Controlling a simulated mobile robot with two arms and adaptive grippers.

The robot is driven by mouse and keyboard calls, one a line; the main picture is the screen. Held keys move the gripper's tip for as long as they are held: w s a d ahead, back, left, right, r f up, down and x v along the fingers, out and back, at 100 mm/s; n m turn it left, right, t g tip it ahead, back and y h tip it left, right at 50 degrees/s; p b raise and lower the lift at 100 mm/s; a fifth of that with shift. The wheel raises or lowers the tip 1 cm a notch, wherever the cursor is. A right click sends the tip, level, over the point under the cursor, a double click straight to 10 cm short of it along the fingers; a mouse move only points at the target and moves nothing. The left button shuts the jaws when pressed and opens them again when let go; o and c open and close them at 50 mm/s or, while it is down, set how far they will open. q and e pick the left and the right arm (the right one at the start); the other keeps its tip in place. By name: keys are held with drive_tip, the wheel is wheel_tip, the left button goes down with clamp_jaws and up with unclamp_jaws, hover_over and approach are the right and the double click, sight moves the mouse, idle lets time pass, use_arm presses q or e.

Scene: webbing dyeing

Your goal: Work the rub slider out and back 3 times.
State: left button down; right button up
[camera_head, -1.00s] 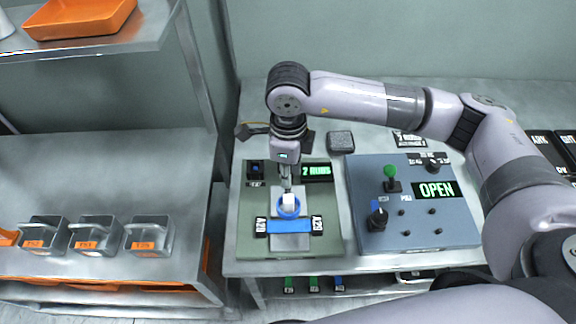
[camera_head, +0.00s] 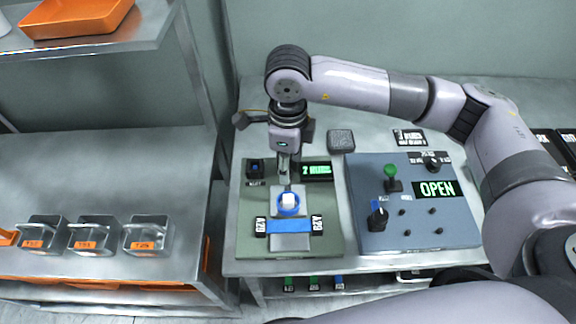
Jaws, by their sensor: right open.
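The rub slider, a white block in a blue ring (camera_head: 288,203), sits on a pale track on the green rub station (camera_head: 245,222). A blue webbing strip (camera_head: 289,227) lies across the track just in front of it, between two black-and-white labelled clamps. My right gripper (camera_head: 286,182) points down just behind the slider and is open, with nothing held. Its fingers are small here, and I cannot tell whether they touch the slider. A small green display (camera_head: 316,171) starts with "2"; the rest is partly blurred. My left gripper is not in view.
A blue-grey control panel (camera_head: 460,232) with a green knob, a black-and-blue knob and an "OPEN" display stands to the right. A grey block (camera_head: 341,140) lies behind. Labelled metal cups (camera_head: 150,236) stand on the left bench; an orange tray (camera_head: 78,18) is on the shelf above.

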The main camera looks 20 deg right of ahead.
wheel_tip(320, 180, up, 10)
idle(0.3)
